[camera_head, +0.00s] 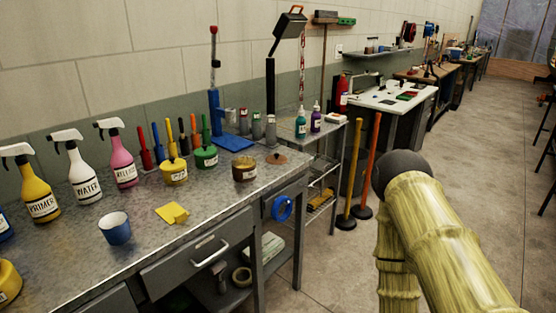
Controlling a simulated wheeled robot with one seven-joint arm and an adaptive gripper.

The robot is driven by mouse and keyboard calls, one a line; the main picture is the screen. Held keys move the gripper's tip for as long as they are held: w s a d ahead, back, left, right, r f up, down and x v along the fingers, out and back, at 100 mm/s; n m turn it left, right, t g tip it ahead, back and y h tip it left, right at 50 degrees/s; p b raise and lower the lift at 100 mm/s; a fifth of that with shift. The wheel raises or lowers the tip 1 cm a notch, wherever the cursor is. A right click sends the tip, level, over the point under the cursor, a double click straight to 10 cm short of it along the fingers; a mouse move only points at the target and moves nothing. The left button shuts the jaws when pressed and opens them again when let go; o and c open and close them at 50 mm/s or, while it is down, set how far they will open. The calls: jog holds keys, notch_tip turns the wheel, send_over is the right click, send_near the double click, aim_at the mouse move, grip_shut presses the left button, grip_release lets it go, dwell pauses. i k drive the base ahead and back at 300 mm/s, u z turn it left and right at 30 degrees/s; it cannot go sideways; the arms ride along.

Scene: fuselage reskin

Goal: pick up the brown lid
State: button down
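A brown lid (276,158), a small flat disc with a dark knob, lies on the metal workbench (141,229), near its far right end. It is just right of and behind an open brown tin (245,171), apart from it. Links of my arm, with a bamboo-like surface and a dark round joint, fill the lower right, over the floor and away from the bench. My gripper is not in view, so I cannot see whether it is open or shut.
Yellow (174,172) and green (206,156) tins stand left of the brown tin. A blue stand (215,112) and several small bottles are behind the lid. Spray bottles (81,173) and a blue cup (115,228) are at left. Floor at right is clear.

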aim_at(276, 158)
jog(key=u, duration=0.05)
jog(key=k, duration=0.65)
jog(key=u, duration=0.55)
jog(key=i, duration=0.6)
jog(key=u, duration=0.7)
jog(key=i, duration=0.65)
jog(key=z, duration=0.1)
